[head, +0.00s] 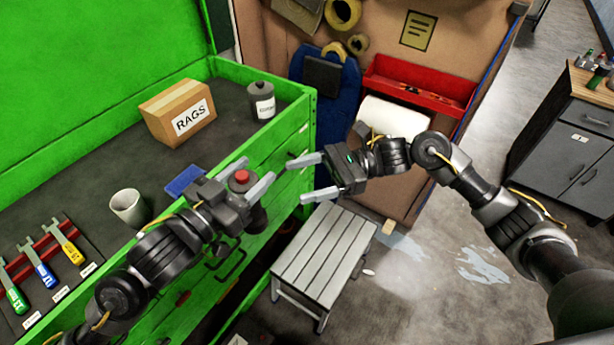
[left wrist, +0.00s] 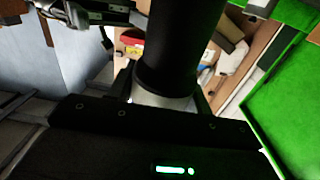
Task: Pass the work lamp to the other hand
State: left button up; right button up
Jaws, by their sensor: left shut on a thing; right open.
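The work lamp (head: 242,177), a dark cylinder with a red top, is held in my left gripper (head: 250,176) above the front edge of the green workbench. In the left wrist view the lamp's black body (left wrist: 172,45) stands between the fingers, with a paler part at the grip. My right gripper (head: 306,179) is open and empty. It is a short way right of the lamp, apart from it, with its fingers pointing towards it. Part of the right gripper seems to show at the top left of the left wrist view (left wrist: 100,14).
The bench (head: 240,115) holds a RAGS box (head: 180,112), a grey canister (head: 262,101), a white cup (head: 128,206), a blue item (head: 185,180) and a tool rack (head: 45,255). A grey slatted stool (head: 325,255) stands below the grippers. The space between the grippers is clear.

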jog(key=shift+a, duration=0.1)
jog(key=x, duration=1.2)
jog(key=c, duration=1.2)
pick_arm(q)
jog(key=o, duration=1.6)
pick_arm(e)
jog(key=shift+r, duration=0.1)
jog(key=shift+c, duration=0.2)
